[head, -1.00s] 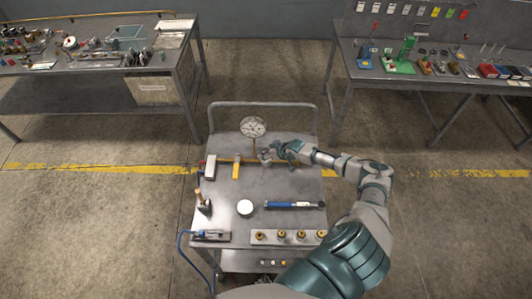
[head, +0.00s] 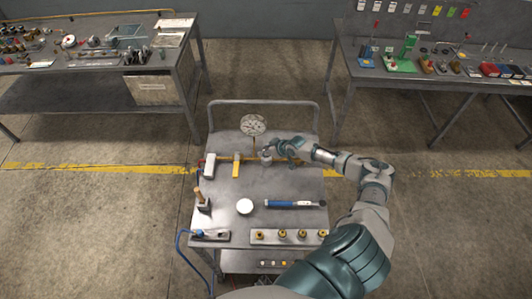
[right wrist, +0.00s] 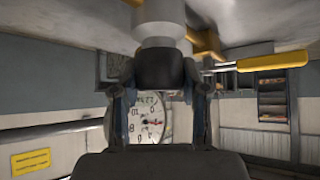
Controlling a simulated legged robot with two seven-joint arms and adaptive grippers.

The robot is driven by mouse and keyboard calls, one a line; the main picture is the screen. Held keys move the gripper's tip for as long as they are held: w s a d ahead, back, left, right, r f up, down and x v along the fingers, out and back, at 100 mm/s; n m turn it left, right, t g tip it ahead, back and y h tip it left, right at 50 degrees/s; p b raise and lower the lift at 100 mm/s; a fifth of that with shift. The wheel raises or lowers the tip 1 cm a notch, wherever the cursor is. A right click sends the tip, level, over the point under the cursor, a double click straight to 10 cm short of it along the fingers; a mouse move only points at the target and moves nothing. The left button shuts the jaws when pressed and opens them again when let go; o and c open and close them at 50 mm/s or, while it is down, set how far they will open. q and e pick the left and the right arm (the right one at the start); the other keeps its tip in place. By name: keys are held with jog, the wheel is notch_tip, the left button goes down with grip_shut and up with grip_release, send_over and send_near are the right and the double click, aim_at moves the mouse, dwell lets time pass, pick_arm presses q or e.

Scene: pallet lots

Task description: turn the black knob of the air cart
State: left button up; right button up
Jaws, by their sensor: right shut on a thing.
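The air cart (head: 285,183) is a grey metal cart in the middle of the head view. A round white gauge (head: 253,125) stands at its back, and its dial (right wrist: 150,118) also shows in the right wrist view, behind the fingers. The black knob (right wrist: 160,68) sits below a pale cylindrical body in the right wrist view. My right gripper (right wrist: 160,92) is shut on the knob, one finger on each side. In the head view my right gripper (head: 270,150) is at the cart's back, right of the gauge, and hides the knob. My left gripper is out of view.
On the cart lie a yellow-handled tool (head: 236,166), a blue torque wrench (head: 290,204), a white round lid (head: 245,206) and a rail with several brass fittings (head: 290,238). Workbenches stand at the back left (head: 70,95) and back right (head: 440,79). The floor between them is clear.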

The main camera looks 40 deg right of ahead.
jog(key=shift+d, duration=0.1)
dwell(0.3)
jog(key=o, duration=1.1)
jog(key=shift+o, duration=0.2)
jog(key=v, duration=1.2)
jog(key=shift+d, duration=0.25)
jog(key=shift+f, duration=0.1)
